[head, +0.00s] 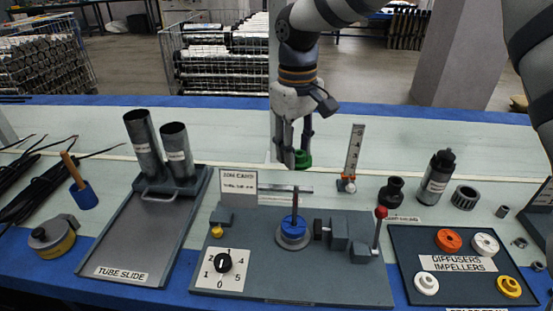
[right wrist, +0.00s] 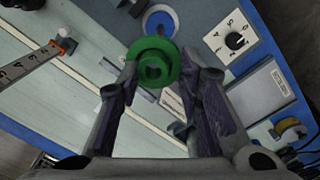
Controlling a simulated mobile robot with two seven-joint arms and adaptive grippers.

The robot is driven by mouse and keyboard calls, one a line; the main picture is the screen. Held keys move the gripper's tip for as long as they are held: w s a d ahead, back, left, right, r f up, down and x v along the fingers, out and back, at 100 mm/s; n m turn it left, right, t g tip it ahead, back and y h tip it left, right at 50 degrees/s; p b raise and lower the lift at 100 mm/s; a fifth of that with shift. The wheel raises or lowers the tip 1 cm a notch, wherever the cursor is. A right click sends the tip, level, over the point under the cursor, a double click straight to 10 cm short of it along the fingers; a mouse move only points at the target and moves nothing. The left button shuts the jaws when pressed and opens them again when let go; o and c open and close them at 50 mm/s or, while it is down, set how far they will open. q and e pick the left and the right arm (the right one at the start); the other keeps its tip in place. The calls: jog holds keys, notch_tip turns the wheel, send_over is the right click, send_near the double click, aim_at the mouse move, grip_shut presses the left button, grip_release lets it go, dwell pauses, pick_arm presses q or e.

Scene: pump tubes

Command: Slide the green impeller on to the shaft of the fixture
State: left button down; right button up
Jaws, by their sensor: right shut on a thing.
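My right gripper (head: 294,158) is shut on the green impeller (head: 303,160) and holds it in the air. In the right wrist view the impeller (right wrist: 153,60) sits between the fingertips (right wrist: 153,85), its hub toward the camera. The fixture (head: 260,255) is a grey plate on the bench. Its thin upright shaft (head: 295,200) rises from a round seat, with a blue part (head: 294,226) around its lower end. The impeller appears above the shaft top and apart from it. In the right wrist view the blue part (right wrist: 158,18) lies beyond the impeller. My left gripper is out of view.
A grey crossbar (head: 270,188) is near the shaft top. A red-knobbed lever (head: 379,228) stands right of the shaft. An upright ruler gauge (head: 354,152) stands behind. The tray (head: 405,244) holds coloured rings at right. The tube slide (head: 130,235) is at left.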

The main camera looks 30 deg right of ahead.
jog(key=shift+w+a+r, duration=0.1)
jog(key=shift+w+r, duration=0.05)
jog(key=shift+w, duration=0.15)
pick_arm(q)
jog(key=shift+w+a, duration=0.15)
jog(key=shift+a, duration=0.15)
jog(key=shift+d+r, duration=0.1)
pick_arm(e)
jog(key=shift+s+d, duration=0.1)
jog(key=shift+d, duration=0.1)
notch_tip(320, 180, down, 6)
jog(key=shift+r, duration=0.1)
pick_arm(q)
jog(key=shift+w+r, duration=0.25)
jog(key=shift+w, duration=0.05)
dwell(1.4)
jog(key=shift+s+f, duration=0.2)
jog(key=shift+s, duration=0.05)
pick_arm(e)
jog(key=shift+f, duration=1.4)
